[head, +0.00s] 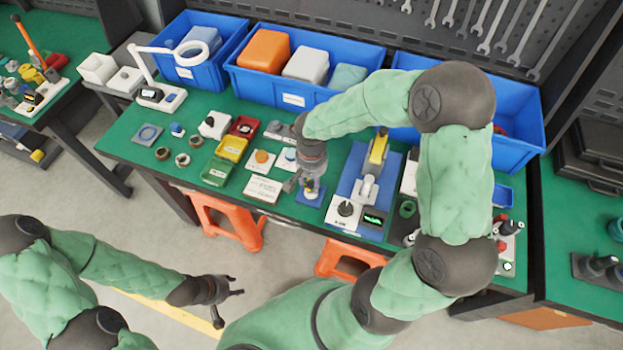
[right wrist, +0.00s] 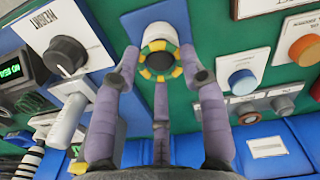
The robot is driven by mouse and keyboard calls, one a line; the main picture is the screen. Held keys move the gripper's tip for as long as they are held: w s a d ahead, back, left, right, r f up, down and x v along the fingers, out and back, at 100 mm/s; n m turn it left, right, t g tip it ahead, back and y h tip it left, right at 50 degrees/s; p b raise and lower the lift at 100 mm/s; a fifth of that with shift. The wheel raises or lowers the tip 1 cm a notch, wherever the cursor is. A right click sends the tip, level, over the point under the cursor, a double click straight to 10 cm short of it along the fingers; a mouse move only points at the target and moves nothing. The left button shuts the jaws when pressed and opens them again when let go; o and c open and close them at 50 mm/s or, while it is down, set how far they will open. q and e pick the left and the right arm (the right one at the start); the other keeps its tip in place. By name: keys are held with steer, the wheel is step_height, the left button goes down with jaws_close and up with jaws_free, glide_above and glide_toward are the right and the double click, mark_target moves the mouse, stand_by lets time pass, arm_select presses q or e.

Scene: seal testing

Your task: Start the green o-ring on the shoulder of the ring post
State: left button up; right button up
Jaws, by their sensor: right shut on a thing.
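My right gripper (head: 311,184) is low over the front of the green bench, at a small post on a blue base (head: 309,198). In the right wrist view its three purple fingers (right wrist: 160,78) close in around a ring with green and yellow patches, which I take as the green o-ring (right wrist: 175,70) against yellow parts. It lies at the end of the pale ring post (right wrist: 153,33). I cannot tell whether the ring touches the post's shoulder. My left gripper (head: 222,292) is open and empty, over the floor in front of the bench.
Blue bins (head: 300,98) line the back. A blue fixture with a knob box (head: 345,210) stands close right of my right gripper. Loose rings (head: 182,159) lie farther left.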

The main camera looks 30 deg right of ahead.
steer(key=shift+f+b, duration=0.45)
steer(key=shift+f, duration=0.05)
stand_by(0.4)
steer(key=o, duration=0.9)
steer(key=shift+r, duration=0.1)
steer(key=shift+r+p, duration=2.5)
steer(key=shift+r, duration=0.95)
steer(key=shift+f, duration=0.1)
